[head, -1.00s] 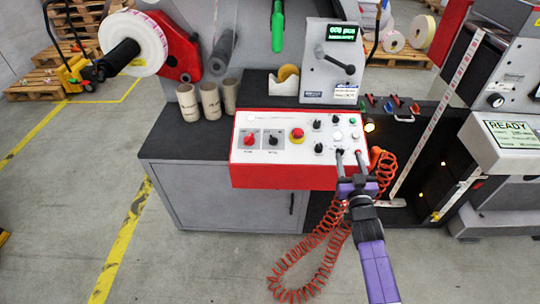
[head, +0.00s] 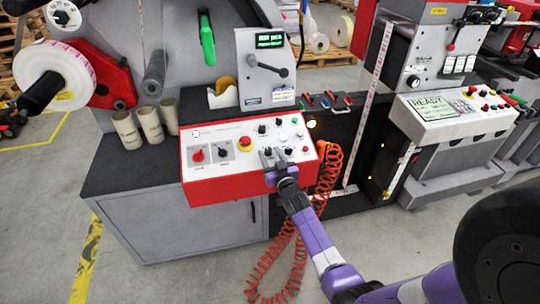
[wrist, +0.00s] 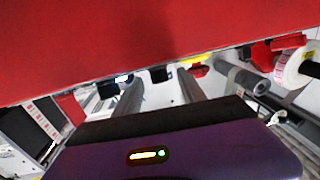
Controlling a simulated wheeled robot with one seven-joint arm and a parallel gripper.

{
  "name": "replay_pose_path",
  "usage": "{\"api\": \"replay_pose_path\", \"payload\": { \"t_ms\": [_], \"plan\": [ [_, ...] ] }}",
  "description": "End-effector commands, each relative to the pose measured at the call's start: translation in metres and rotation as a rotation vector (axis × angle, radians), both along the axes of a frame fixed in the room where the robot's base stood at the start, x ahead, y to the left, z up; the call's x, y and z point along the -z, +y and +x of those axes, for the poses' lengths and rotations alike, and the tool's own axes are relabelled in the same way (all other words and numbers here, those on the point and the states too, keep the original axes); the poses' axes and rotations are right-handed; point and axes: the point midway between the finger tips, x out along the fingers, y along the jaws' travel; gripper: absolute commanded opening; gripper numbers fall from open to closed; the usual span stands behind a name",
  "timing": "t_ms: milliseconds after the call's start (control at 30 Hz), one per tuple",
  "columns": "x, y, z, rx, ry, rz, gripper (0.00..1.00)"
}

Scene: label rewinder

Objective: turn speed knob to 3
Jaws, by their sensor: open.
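The control panel (head: 212,172) is a red box with a pale top face, on the dark bench.
A coiled orange hose (head: 265,275) hangs at the panel's right end, close to my arm. Cardboard cores (head: 127,130) stand left of the panel. A dispenser (head: 223,95) and display unit (head: 262,75) stand behind it. Open floor lies in front.

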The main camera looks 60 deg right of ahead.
Motion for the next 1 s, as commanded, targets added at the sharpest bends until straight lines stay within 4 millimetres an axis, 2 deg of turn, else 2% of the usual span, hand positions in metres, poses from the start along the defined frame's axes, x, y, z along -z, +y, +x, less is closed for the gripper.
{"api": "replay_pose_path", "payload": {
  "t_ms": [300,367,500,567,1000],
  "plan": [
    [-0.0002,-0.0019,0.0025,0.000,0.000,0.000,0.48],
    [-0.0003,-0.0019,0.0025,0.000,0.000,0.000,0.38],
    [-0.0003,-0.0019,0.0023,0.000,0.000,0.000,0.11],
    [-0.0003,-0.0019,0.0023,0.000,0.000,0.000,0.00],
    [0.0066,0.0003,0.0093,-0.001,0.002,0.004,0.00]
  ]
}}
